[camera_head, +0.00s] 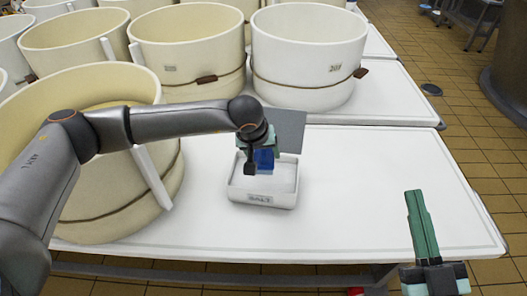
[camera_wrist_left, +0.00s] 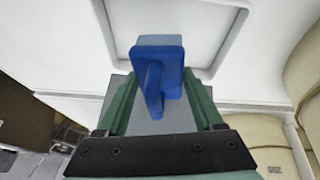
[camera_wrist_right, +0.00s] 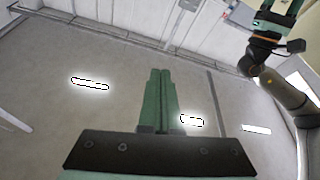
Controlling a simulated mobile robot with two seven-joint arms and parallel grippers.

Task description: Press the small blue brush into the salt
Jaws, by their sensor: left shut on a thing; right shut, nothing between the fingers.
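The small blue brush (camera_head: 264,160) is held by my left gripper (camera_head: 256,145) over the white tray (camera_head: 262,199). In the left wrist view the brush (camera_wrist_left: 158,62) has a dark blue handle and a paler block at its far end, facing the tray. The left fingers sit on either side of the handle. The white, flat surface inside the tray (camera_head: 283,180) looks like the salt. I cannot tell whether the brush touches it. My right gripper (camera_head: 415,195) is shut and empty, pointing up beside the table's right end.
A grey flat panel (camera_head: 290,128) lies behind the tray on the white table (camera_head: 370,190). A large cream vat (camera_head: 105,190) stands left, beneath my left arm. More vats (camera_head: 310,60) stand behind. The table right of the tray is clear.

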